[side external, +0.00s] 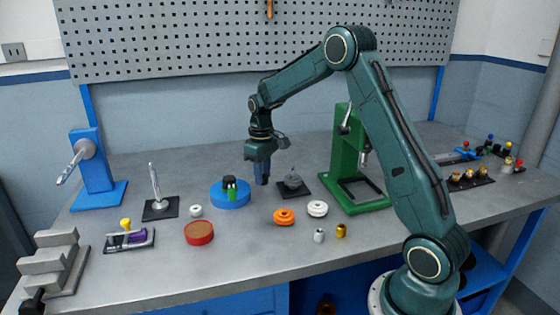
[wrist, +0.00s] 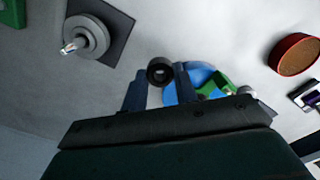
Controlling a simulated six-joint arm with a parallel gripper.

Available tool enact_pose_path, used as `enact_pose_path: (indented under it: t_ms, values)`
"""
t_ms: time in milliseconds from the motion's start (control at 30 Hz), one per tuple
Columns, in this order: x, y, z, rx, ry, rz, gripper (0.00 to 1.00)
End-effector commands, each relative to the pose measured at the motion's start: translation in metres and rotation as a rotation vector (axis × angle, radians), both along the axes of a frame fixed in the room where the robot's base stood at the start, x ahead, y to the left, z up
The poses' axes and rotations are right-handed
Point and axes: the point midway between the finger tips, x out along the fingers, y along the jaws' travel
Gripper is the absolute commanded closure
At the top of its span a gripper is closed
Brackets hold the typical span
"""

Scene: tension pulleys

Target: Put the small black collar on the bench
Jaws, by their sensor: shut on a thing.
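The small black collar (wrist: 160,71) is a dark ring between my fingertips in the wrist view. My gripper (wrist: 160,82) is shut on it, one blue-grey finger on each side. In the side view my gripper (side external: 262,181) points down above the bench (side external: 258,240), between the round blue tray and the black plate with the grey pulley. The collar cannot be made out there, and the gap under the fingertips is hard to judge.
The blue tray (side external: 230,201) holds black and green parts. The grey pulley (side external: 292,182), green press (side external: 370,203), orange pulley (side external: 284,217), white pulley (side external: 318,209) and red dish (side external: 199,235) stand around. Bare bench lies behind my gripper and at the front.

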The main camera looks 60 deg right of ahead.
Motion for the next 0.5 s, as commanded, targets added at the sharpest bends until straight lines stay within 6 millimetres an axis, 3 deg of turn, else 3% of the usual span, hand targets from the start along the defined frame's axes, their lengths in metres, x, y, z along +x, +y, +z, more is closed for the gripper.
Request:
enact_pose_path:
  t_ms: [367, 500]
  values:
    - [0.000, 0.000, -0.012, 0.000, 0.001, 0.000, 0.92]
    - [0.000, 0.000, -0.024, 0.001, 0.002, 0.000, 0.92]
